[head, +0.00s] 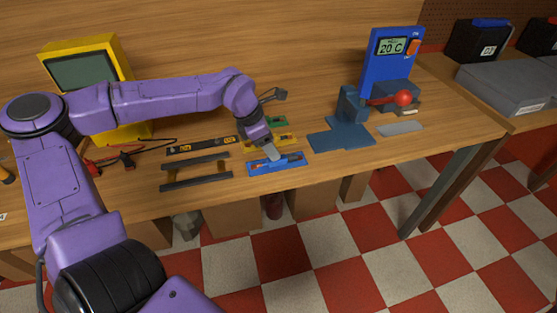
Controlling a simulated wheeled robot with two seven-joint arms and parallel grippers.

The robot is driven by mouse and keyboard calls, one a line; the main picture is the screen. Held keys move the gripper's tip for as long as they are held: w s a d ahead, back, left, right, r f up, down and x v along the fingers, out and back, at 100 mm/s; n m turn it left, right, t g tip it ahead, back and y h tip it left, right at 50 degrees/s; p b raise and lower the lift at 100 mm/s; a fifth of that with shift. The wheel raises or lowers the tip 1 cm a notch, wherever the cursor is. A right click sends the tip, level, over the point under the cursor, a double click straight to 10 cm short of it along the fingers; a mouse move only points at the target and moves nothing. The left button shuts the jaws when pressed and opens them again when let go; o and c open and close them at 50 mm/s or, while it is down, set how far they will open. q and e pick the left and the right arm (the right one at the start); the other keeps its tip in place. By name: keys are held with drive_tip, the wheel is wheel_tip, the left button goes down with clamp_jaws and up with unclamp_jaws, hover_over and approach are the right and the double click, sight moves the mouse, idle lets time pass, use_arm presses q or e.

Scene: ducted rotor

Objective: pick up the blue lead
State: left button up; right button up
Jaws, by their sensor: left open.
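A blue flat piece (262,169) lies near the front edge of the workbench, with small orange and dark parts on it. A lead cannot be made out clearly there. My left gripper (273,156) points down over this blue piece, its grey fingertips at or just above it. The gripper is open, and it hides part of the piece. Whether it touches anything cannot be told. My right gripper is not in view.
Behind the blue piece lie a yellow piece (285,139) and a green one (277,121). A black level (200,145) and a dark rack (196,180) are to the left. A blue fixture (341,137) and a blue display unit (391,55) stand to the right.

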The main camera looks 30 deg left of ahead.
sight(283, 160)
use_arm(q)
drive_tip(key=x, duration=0.3)
drive_tip(key=p+x, duration=0.1)
drive_tip(key=x, duration=0.1)
drive_tip(key=shift+s+a+f, duration=0.1)
drive_tip(key=shift+s+a, duration=0.1)
drive_tip(key=shift+s, duration=0.05)
drive_tip(key=shift+w+f, duration=0.15)
clamp_jaws()
